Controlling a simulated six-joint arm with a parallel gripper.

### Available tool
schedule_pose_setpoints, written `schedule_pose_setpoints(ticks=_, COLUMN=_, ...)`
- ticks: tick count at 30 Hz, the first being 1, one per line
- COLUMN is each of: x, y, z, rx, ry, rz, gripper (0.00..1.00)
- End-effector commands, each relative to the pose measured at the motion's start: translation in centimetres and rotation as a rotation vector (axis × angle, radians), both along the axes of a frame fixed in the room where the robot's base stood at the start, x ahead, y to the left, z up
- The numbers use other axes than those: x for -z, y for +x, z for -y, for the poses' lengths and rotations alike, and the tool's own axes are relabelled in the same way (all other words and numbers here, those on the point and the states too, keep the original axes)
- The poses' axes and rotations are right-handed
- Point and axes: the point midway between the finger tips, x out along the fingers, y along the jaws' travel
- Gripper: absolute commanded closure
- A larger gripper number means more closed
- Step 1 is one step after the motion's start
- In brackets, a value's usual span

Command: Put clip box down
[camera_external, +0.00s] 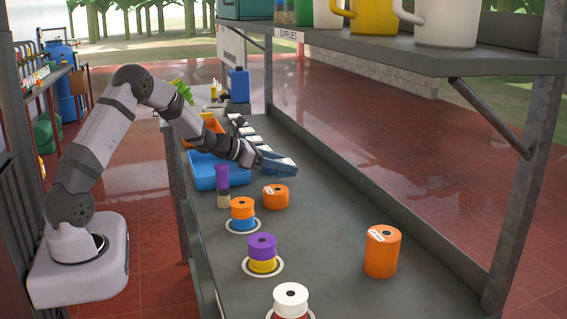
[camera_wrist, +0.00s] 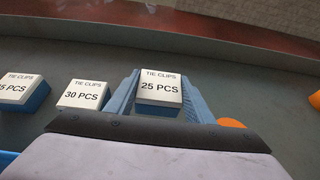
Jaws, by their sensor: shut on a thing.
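My gripper (camera_external: 276,162) reaches over the grey bench from the left. In the wrist view its two blue fingers (camera_wrist: 162,80) stand on either side of a clip box (camera_wrist: 160,90) and are shut on it. The box has a white top reading "TIE CLIPS 25 PCS" and a blue body. It looks upright and close to the bench; I cannot tell if it touches. To its left in the wrist view stand a "30 PCS" clip box (camera_wrist: 83,96) and another clip box (camera_wrist: 18,90) with its label partly cut off.
A blue tray (camera_external: 203,180) lies left of my gripper. A larger orange roll (camera_external: 382,254) is at right. Bare bench lies between. A shelf (camera_external: 430,58) overhangs the back.

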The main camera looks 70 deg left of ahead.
Motion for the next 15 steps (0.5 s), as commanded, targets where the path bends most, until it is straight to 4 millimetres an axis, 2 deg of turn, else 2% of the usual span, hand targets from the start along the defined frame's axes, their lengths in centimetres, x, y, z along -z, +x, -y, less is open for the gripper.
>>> schedule_pose_setpoints(ticks=1, x=-1.1, y=0.0, z=0.0, rx=0.000, ry=0.005, rz=0.004, gripper=0.74)
schedule_pose_setpoints(ticks=6, x=-3.9, y=0.0, z=0.0, rx=0.000, ry=0.004, rz=0.003, gripper=0.74)
schedule_pose_setpoints(ticks=9, x=-5.0, y=0.0, z=0.0, rx=0.000, ry=0.003, rz=0.002, gripper=0.74)
schedule_pose_setpoints(ticks=15, x=-6.2, y=0.0, z=0.0, rx=-0.001, ry=0.001, rz=0.001, gripper=0.74)
